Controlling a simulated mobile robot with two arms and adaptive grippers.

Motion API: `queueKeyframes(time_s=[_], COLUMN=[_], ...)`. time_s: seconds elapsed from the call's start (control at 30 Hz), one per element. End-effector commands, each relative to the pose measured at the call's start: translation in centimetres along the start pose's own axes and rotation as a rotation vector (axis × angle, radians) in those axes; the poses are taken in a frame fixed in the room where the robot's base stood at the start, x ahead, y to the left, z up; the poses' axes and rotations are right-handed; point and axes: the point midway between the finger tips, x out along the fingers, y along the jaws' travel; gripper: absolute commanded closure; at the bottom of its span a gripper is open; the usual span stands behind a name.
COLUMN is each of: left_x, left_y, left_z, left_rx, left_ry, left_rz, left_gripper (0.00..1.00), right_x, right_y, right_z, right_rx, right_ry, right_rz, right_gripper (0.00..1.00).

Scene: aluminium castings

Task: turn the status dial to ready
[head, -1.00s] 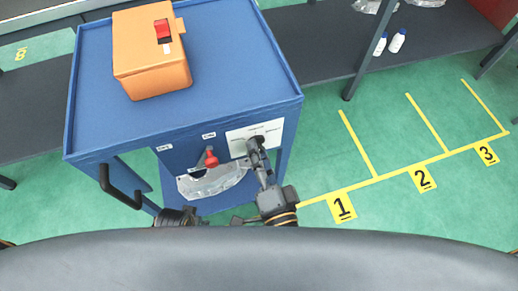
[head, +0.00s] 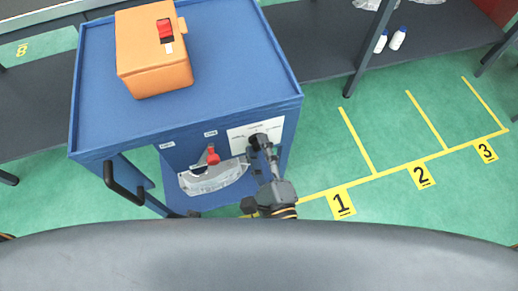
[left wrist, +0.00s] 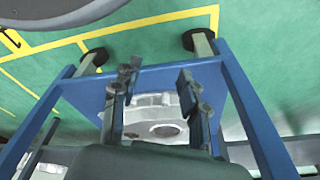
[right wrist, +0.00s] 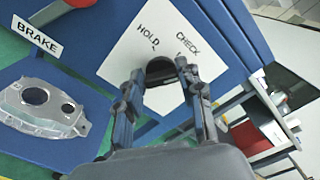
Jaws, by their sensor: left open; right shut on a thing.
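The status dial is a dark round knob (head: 253,140) on a white plate (head: 236,137) at the right of the blue cart's front. My right gripper (head: 263,147) reaches up to it from below. In the right wrist view, my right gripper (right wrist: 160,72) is shut on the dial knob (right wrist: 159,66). The words HOLD and CHECK show on the plate (right wrist: 128,62) there; the rest of the lettering and the pointer are hidden or unclear. In the left wrist view, my left gripper (left wrist: 157,76) is open and empty, above a grey casting (left wrist: 155,103).
The cart top (head: 228,60) carries an orange box (head: 150,68) with a red switch. A red-knobbed lever (head: 213,156) stands left of the dial, and a black handle (head: 122,184) juts out at the cart's left. Green floor (head: 330,150) is free at right.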

Motion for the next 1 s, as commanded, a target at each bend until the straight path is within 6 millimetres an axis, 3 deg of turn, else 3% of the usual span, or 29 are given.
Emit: queueKeyframes(time_s=[0.5,1.0], left_x=[-2.0,-3.3], left_y=[0.0,-0.2], left_z=[-1.2,-2.4], left_rx=[-0.004,-0.005], left_ry=[0.004,0.019], left_rz=[0.0,-0.003], left_gripper=[0.56,0.56], right_x=[0.0,0.0], right_y=[-0.1,-0.1], right_z=[-0.2,-0.2], right_rx=[0.405,0.528], right_ry=[0.002,0.003], right_rz=[0.001,0.002], right_gripper=[0.94,0.94])
